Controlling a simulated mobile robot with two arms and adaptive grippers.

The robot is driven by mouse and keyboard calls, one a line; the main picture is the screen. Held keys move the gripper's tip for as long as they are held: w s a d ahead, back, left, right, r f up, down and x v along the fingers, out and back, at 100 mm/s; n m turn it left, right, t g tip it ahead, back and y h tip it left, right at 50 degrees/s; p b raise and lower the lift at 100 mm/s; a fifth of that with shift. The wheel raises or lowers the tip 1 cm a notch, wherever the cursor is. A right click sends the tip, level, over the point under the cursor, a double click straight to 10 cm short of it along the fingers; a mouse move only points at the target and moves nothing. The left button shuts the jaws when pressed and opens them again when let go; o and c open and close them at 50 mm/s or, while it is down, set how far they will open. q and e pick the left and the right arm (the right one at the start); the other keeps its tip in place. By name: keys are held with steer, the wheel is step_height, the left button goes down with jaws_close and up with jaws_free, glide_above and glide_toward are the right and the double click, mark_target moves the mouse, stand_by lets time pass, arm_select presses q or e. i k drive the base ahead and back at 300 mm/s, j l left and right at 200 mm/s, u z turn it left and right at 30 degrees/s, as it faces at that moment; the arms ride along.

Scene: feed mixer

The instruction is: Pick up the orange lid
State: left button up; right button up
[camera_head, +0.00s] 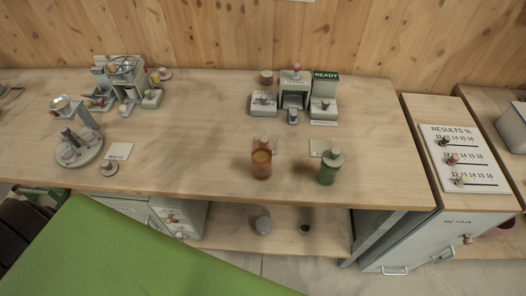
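An orange-brown jar (261,167) stands upright near the front edge of the wooden bench, right of the middle. Its top (264,143) looks orange and seems to be the orange lid, though I cannot tell where lid and jar part. A green jar (327,173) with a grey-green lid (333,157) stands to its right. Neither of my grippers shows in the head view.
The wooden bench (205,120) has free room in its middle. A device with a READY sign (326,76) stands behind the jars. Mixing equipment (122,75) and a round stand (78,150) are at left. A results board (462,157) is at right.

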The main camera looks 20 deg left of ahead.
mark_target(264, 140)
steer(key=j+z, duration=0.35)
steer(key=k+j+z, duration=0.2)
steer(key=j+z, duration=0.15)
steer(key=k+j+z, duration=0.15)
steer(key=j+z, duration=0.2)
steer(key=k+j+z, duration=0.3)
steer(key=i, duration=0.1)
